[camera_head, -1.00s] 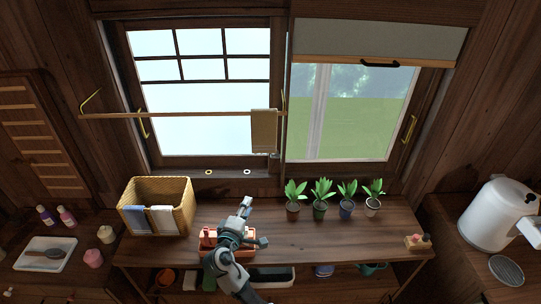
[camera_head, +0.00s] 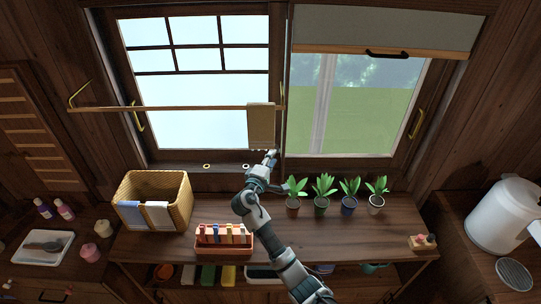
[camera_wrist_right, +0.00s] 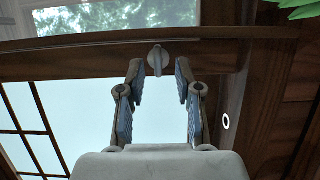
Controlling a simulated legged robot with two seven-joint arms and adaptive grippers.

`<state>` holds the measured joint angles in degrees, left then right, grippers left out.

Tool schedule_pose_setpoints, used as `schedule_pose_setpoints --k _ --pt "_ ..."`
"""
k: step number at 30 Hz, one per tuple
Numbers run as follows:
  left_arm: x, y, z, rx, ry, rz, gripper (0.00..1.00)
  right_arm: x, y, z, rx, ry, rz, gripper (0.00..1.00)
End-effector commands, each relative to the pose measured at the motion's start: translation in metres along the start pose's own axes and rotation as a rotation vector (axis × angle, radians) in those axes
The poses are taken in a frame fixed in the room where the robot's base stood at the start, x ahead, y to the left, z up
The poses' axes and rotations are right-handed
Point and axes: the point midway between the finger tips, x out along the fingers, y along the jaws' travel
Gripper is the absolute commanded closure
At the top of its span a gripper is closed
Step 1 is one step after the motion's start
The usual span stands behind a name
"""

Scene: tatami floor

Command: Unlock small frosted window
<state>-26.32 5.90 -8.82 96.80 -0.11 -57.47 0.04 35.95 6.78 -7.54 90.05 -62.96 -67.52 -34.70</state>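The frosted window (camera_head: 195,100) with its dark lattice fills the left of the head view; its pale pane (camera_wrist_right: 80,110) also shows in the wrist view. A small grey latch knob (camera_wrist_right: 155,60) sits on the wooden window frame (camera_wrist_right: 90,48) in the wrist view. My right gripper (camera_wrist_right: 158,75) is open, its two fingers spread with the knob between and just beyond their tips. Whether they touch it I cannot tell. In the head view this gripper (camera_head: 269,161) is at the lower right corner of the frosted window, below the hanging towel. My left gripper is not in view.
A rod (camera_head: 180,108) crosses the window, with a beige towel (camera_head: 261,125) hanging near my right gripper. Several potted plants (camera_head: 323,190) stand close to its right.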

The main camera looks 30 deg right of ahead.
Motion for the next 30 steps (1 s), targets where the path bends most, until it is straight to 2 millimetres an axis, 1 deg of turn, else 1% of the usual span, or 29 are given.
schedule_pose_setpoints --k 1,3,6,9,13,16,17,18,20,21,25,30 --pt "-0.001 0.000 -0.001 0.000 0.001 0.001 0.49 0.007 0.001 -0.001 -0.002 -0.002 0.002 0.66" --pt "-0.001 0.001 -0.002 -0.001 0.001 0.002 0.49 0.012 0.002 -0.004 -0.004 -0.001 0.004 0.66" --pt "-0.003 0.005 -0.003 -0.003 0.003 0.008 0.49 0.015 0.004 -0.007 -0.007 -0.002 0.009 0.66" --pt "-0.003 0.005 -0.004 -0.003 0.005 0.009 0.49 0.013 0.006 -0.010 -0.010 -0.003 0.013 0.66" --pt "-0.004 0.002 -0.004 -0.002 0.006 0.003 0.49 0.013 0.007 -0.011 -0.009 0.000 0.014 0.66" --pt "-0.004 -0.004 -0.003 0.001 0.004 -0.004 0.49 0.016 0.005 -0.009 -0.007 0.000 0.011 0.66" --pt "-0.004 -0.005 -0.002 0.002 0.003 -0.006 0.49 0.018 0.004 -0.008 -0.006 0.001 0.009 0.71" --pt "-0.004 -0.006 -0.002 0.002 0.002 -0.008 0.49 0.019 0.004 -0.007 -0.006 0.001 0.008 0.81" --pt "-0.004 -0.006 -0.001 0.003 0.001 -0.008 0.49 0.021 0.003 -0.006 -0.005 0.001 0.005 0.96" --pt "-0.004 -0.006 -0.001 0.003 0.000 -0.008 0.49 0.023 0.002 -0.005 -0.004 0.001 0.004 1.00" --pt "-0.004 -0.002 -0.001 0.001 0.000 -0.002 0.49 0.025 0.002 -0.002 -0.003 -0.002 0.004 1.00" --pt "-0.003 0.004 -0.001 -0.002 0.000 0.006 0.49 0.024 0.002 -0.003 -0.005 -0.006 0.004 1.00"
